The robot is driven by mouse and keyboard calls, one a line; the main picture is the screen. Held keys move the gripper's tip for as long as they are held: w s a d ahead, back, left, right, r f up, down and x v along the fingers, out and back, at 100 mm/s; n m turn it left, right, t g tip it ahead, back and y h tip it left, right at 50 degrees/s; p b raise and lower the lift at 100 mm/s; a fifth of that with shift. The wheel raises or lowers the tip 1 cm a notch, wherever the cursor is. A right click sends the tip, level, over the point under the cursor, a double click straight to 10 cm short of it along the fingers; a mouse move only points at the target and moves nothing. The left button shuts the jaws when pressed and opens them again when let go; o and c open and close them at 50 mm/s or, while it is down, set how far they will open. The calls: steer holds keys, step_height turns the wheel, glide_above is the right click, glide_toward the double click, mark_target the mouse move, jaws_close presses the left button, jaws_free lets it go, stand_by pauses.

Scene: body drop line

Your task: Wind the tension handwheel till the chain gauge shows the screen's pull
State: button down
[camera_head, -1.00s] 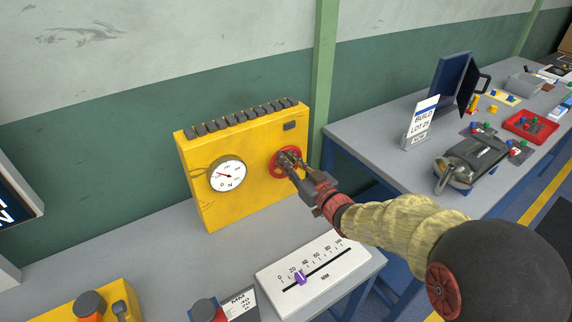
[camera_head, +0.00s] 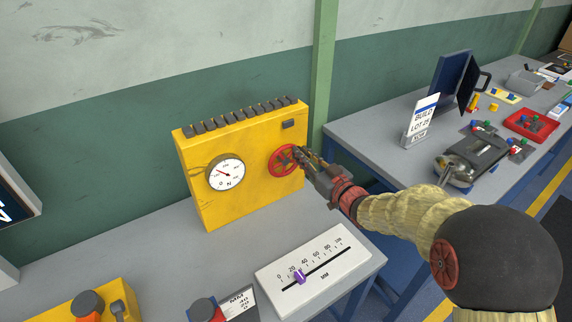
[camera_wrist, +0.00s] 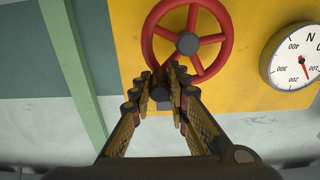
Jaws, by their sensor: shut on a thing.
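The red spoked handwheel (camera_head: 283,160) is on the front of a yellow box (camera_head: 240,196). It also shows in the wrist view (camera_wrist: 222,40). My gripper (camera_head: 304,155) is at the wheel's right side. In the wrist view its fingers (camera_wrist: 167,80) are closed around a dark grip at the rim, which they partly hide. The white round chain gauge (camera_head: 226,174) is left of the wheel. It also shows upside down in the wrist view (camera_wrist: 295,58), its needle seemingly between 100 and 200. The screen (camera_head: 14,202) is cut off at the left edge, its figure unreadable.
A white slider scale (camera_head: 315,270) with a purple pointer lies on the grey bench in front. Yellow and dark devices (camera_head: 92,305) stand at the front left. A second table (camera_head: 375,140) at right holds a sign, trays and small parts.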

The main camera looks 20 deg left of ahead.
mark_target(281, 172)
steer(key=shift+s+f, duration=0.1)
steer(key=shift+f, duration=0.8)
step_height(281, 172, down, 5)
steer(key=b, duration=0.4)
steer(key=shift+a, duration=0.15)
steer(key=shift+s+a+f+b, duration=0.2)
steer(key=shift+s+a+b, duration=0.6)
steer(key=shift+s+a, duration=0.15)
steer(key=shift+s+a+r, duration=0.1)
steer(key=shift+s+a, duration=0.8)
steer(key=shift+s, duration=0.25)
